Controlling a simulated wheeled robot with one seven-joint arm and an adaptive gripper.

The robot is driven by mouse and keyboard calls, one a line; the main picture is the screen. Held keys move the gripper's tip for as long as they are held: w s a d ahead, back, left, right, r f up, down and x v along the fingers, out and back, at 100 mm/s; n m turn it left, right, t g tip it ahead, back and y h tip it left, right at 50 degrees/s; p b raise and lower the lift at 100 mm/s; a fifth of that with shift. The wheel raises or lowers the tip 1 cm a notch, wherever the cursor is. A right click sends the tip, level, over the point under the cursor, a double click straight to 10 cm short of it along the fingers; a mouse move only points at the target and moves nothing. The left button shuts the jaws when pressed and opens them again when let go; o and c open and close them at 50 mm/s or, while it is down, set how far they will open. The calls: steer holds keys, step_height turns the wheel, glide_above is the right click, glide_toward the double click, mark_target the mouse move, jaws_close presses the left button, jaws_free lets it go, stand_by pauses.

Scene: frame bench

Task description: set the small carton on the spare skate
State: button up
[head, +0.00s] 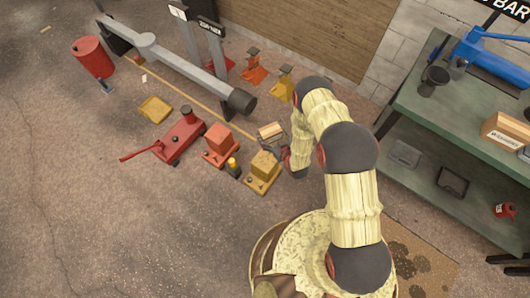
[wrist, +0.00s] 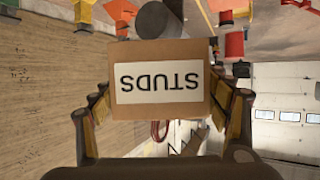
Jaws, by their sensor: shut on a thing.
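The small carton (head: 270,132) is brown. In the wrist view the carton (wrist: 165,75) has a white label reading STUDS, upside down. My gripper (head: 272,146) is shut on it, with a finger on each side in the wrist view (wrist: 165,105). The carton is held up in front of the column of low coloured stands. I see no label marking the spare skate. A flat yellow piece with a raised edge (head: 155,109) lies empty on the floor at left and may be it. An orange block on a base (head: 220,145) and a yellow one (head: 263,172) stand nearer.
A red floor jack (head: 180,136) with a long handle lies left of the blocks. A grey rail (head: 185,70) runs behind, with a red drum (head: 93,57) at its left. A green bench (head: 430,110) holds another carton (head: 506,134). The left floor is mostly clear.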

steer(key=shift+n+y, duration=0.5)
steer(key=shift+y, duration=0.1)
steer(key=shift+s+a+f+b, duration=0.55)
steer(key=shift+f+b, duration=0.55)
steer(key=shift+f, duration=1.8)
steer(key=shift+s+a+f+b, duration=0.5)
steer(key=shift+f+b, duration=0.6)
steer(key=shift+f, duration=1.85)
steer(key=shift+s+a+f+b, duration=0.35)
steer(key=shift+s+f+b, duration=0.55)
steer(key=shift+f, duration=2)
steer(key=shift+w, duration=0.2)
steer(key=shift+f, duration=0.55)
steer(key=o, duration=2)
steer(key=shift+g, duration=0.3)
steer(key=shift+s+f, duration=0.15)
steer(key=shift+s+d, duration=0.1)
steer(key=v, duration=1.1)
steer(key=shift+s+d+r, duration=0.15)
steer(key=shift+s+r, duration=0.1)
